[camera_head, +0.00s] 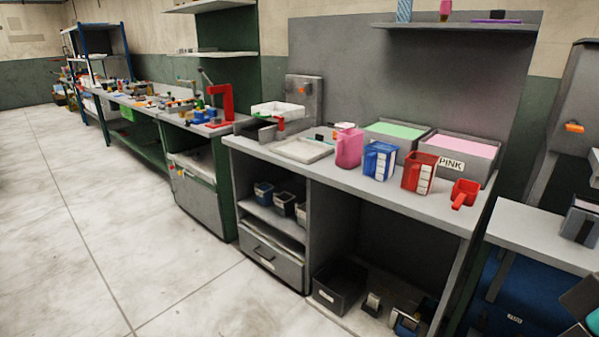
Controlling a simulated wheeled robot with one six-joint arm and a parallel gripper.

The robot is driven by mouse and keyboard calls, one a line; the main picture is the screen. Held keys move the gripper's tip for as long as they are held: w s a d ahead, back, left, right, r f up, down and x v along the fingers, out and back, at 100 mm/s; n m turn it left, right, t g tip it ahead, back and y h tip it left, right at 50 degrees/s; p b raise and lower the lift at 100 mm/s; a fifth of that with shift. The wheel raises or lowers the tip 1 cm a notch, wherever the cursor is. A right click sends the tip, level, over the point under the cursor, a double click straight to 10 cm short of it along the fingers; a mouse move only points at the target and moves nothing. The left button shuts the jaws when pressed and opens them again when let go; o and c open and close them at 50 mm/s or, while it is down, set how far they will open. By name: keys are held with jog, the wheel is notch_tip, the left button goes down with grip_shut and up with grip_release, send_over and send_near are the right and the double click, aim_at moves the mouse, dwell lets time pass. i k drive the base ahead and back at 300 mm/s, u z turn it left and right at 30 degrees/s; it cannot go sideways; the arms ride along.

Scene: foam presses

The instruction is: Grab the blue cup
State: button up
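The blue cup (371,161) stands upright on the grey workbench (340,178) in the head view. It is jug-shaped, with a handle at its left and a white marked label on its right face. A pink jug (349,149) stands close at its left, and a red jug (411,172) with a similar label stands at its right, a small gap apart. My gripper cannot be made out in this view.
Behind the jugs are a tray with a green surface (395,131) and one with a pink surface (462,146). A small red scoop (465,192) lies near the bench's right end. A shelf (455,27) hangs above. Open floor (150,235) lies at the left.

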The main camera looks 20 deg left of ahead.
aim_at(380, 158)
jog(key=u, duration=1.5)
jog(key=i, duration=2.65)
jog(key=z, duration=1.1)
jog(key=i, duration=0.95)
jog(key=z, duration=0.75)
